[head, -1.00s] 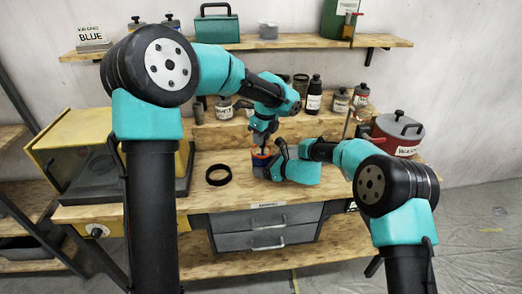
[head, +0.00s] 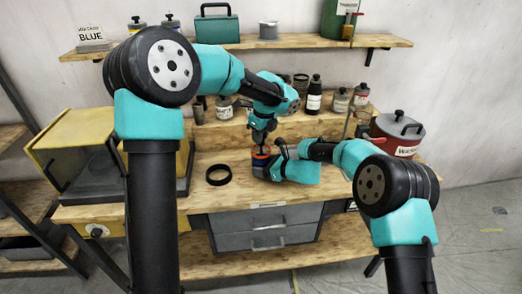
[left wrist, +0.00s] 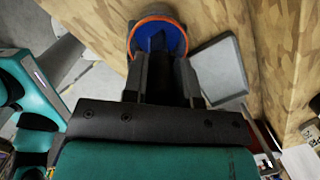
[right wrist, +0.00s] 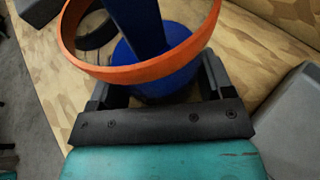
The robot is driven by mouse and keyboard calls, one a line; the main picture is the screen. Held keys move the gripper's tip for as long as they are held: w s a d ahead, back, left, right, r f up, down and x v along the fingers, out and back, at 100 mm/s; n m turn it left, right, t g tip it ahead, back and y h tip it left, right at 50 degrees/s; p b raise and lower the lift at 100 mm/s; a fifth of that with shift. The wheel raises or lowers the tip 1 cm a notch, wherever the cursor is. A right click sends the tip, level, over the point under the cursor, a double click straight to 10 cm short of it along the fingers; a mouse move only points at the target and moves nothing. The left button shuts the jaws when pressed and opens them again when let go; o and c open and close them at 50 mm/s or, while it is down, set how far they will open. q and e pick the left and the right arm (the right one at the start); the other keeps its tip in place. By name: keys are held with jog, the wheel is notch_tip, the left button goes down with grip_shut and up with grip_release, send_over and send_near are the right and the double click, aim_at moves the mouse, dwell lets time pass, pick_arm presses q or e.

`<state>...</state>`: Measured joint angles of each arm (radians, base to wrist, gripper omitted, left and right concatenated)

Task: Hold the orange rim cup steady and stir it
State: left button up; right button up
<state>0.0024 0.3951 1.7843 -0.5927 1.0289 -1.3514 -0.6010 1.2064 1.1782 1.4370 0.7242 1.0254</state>
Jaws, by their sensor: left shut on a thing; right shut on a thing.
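The orange rim cup (head: 260,156) stands on the workbench in the head view. The right wrist view shows its orange rim (right wrist: 150,70) close up, with blue below it. My right gripper (head: 271,165) is shut on the cup from the right side, below the rim. My left gripper (head: 261,143) is directly above the cup, pointing down, shut on a blue stirrer (right wrist: 143,22). The stirrer reaches down inside the rim; its lower end is hard to make out. The left wrist view also shows the stirrer (left wrist: 158,42) within the rim.
A black ring (head: 219,184) lies on the bench left of the cup. A yellow open-fronted box (head: 75,140) stands at the left, a red lidded pot (head: 398,126) at the right. Bottles and jars (head: 315,95) line the raised shelf behind. The bench front near the drawers is clear.

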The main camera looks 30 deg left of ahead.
pick_arm(q)
jog(key=shift+r, duration=5.25)
jog(key=shift+r, duration=0.1)
jog(key=shift+r, duration=1.9)
pick_arm(e)
jog(key=o, duration=1)
jog(key=shift+c, duration=0.2)
jog(key=shift+d, duration=0.1)
